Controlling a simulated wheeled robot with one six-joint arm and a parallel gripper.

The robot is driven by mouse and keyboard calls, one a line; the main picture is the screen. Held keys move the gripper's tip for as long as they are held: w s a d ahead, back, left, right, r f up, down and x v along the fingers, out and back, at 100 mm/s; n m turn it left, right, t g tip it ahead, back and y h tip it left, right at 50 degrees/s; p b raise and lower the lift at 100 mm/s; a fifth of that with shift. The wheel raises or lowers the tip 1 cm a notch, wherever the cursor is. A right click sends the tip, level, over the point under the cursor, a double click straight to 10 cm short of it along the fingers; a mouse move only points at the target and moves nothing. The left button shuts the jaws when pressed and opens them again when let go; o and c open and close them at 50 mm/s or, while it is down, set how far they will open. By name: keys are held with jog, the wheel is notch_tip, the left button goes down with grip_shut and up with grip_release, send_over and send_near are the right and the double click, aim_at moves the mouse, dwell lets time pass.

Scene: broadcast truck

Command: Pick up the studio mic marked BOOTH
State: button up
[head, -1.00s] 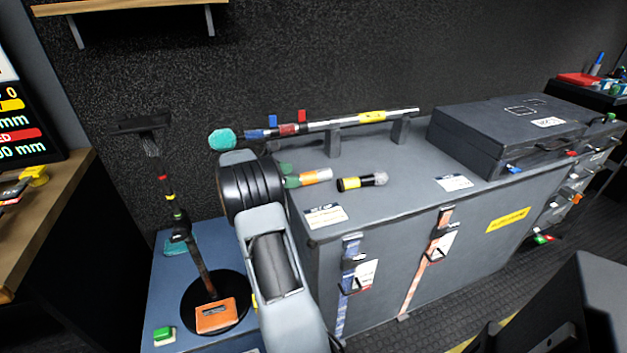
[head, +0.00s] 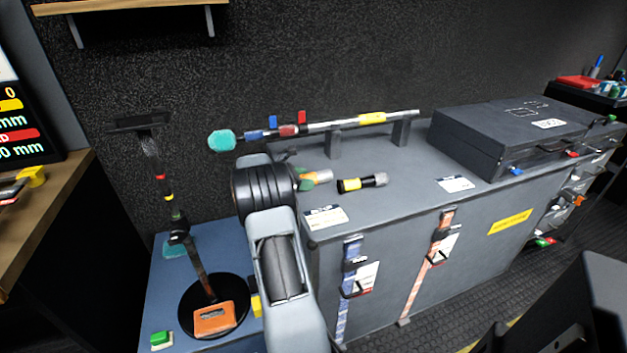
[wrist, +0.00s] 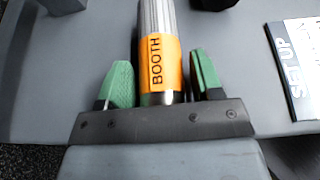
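The studio mic marked BOOTH (wrist: 158,58) has an orange band and a silver body, and lies on the grey case top. In the wrist view it sits between the green fingers of my gripper (wrist: 163,78). The fingers are open, one on each side, with a small gap to the mic on both sides. In the head view the mic (head: 323,175) is partly hidden behind my gripper (head: 306,180).
A second mic with a yellow band (head: 351,185) lies just right. A boom pole (head: 345,122) rests on stands behind. A black case (head: 500,140) stands at the right. A label card (head: 326,217) lies near the front edge. A desk mic stand (head: 200,275) is at the left.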

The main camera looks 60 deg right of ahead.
jog(key=c, duration=0.9)
jog(key=shift+c, duration=0.2)
jog(key=shift+r, duration=0.1)
